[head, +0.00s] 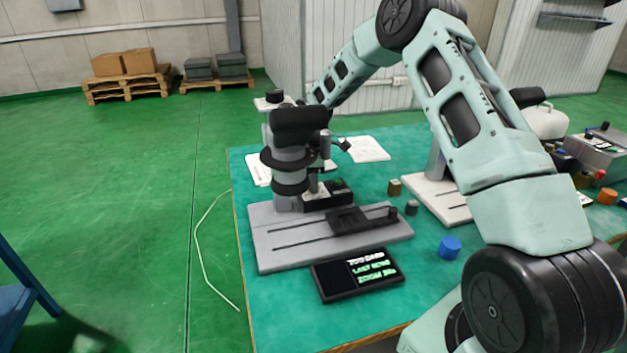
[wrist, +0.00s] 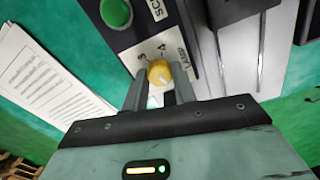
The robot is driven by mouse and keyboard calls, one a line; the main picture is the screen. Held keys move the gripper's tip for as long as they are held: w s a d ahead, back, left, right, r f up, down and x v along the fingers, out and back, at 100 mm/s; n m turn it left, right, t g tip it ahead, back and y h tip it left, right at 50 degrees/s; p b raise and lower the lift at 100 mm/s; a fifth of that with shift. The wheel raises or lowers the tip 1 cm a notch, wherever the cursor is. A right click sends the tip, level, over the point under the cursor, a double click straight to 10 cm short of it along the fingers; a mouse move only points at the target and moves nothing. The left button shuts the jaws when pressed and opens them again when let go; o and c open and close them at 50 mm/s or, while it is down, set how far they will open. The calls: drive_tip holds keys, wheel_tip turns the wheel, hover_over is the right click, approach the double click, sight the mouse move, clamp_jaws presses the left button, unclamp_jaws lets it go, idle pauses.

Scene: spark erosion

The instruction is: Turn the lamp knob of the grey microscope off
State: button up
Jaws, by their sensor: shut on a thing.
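The grey microscope (head: 290,160) stands on a grey slotted base (head: 275,250) at the left of the green table in the head view. In the wrist view, the yellow lamp knob (wrist: 159,72) sits on a panel beside the printed word LAMP and some numerals. My gripper (wrist: 160,90) has one finger on each side of the knob and is shut on it. A pale mark shows on the knob's near part; I cannot tell which setting it points to.
A green button (wrist: 116,13) is close to the knob on a dark panel. A black display (head: 358,275) lies in front of the base. Papers (head: 365,149) lie behind. A blue cylinder (head: 450,247) and a pale stand (head: 432,197) are to the right.

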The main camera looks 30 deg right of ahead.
drive_tip(key=shift+r+n+p, duration=0.2)
drive_tip(key=shift+n+p, duration=0.15)
drive_tip(key=shift+n, duration=0.15)
drive_tip(key=shift+f+n, duration=0.15)
drive_tip(key=shift+n, duration=0.65)
drive_tip(key=o, duration=1)
wheel_tip(320, 180, up, 17)
drive_tip(key=shift+r+b, duration=0.2)
drive_tip(key=shift+b, duration=0.15)
